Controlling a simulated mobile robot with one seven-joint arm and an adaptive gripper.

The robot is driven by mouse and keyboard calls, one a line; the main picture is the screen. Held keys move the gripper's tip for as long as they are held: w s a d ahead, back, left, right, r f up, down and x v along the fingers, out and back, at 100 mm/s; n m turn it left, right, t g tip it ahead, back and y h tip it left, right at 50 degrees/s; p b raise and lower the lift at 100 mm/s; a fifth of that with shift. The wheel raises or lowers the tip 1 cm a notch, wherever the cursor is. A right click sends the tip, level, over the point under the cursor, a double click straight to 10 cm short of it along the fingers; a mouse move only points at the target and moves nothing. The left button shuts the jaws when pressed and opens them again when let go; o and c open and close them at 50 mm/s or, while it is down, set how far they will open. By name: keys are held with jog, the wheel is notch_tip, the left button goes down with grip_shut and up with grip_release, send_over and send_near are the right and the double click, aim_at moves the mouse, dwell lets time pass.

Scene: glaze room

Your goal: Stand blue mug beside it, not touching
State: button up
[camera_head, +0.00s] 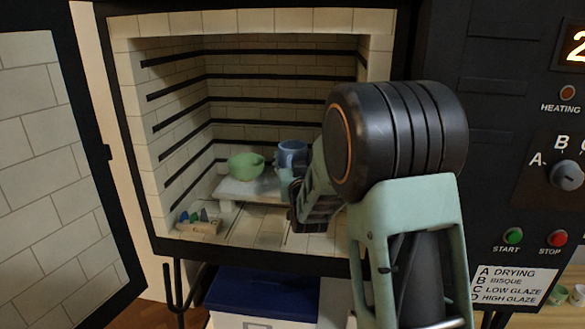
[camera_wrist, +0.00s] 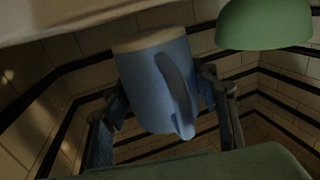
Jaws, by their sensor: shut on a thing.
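The blue mug (camera_head: 292,153) is upright inside the open kiln, to the right of the green bowl (camera_head: 246,166). The bowl stands on a pale shelf (camera_head: 236,188). In the wrist view, which is upside down, the blue mug (camera_wrist: 160,85) shows its tan base and its handle, and the green bowl (camera_wrist: 264,24) is beside it with a visible gap. My gripper (camera_head: 290,180) is shut on the mug, with a finger on either side in the wrist view (camera_wrist: 163,92). I cannot tell whether the mug's base touches the shelf.
The kiln's brick walls have dark horizontal bars (camera_head: 180,92). Small coloured cones in a holder (camera_head: 198,226) sit on the kiln floor at the front left. The kiln door (camera_head: 50,160) is swung open at left. A control panel (camera_head: 535,150) is at right.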

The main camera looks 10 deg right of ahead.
jog(key=shift+f, duration=0.8)
jog(key=shift+f, duration=0.1)
jog(key=o, duration=1.4)
jog(key=shift+f, duration=0.1)
jog(key=s, duration=1.2)
jog(key=shift+a+p, duration=0.3)
jog(key=shift+r, duration=0.2)
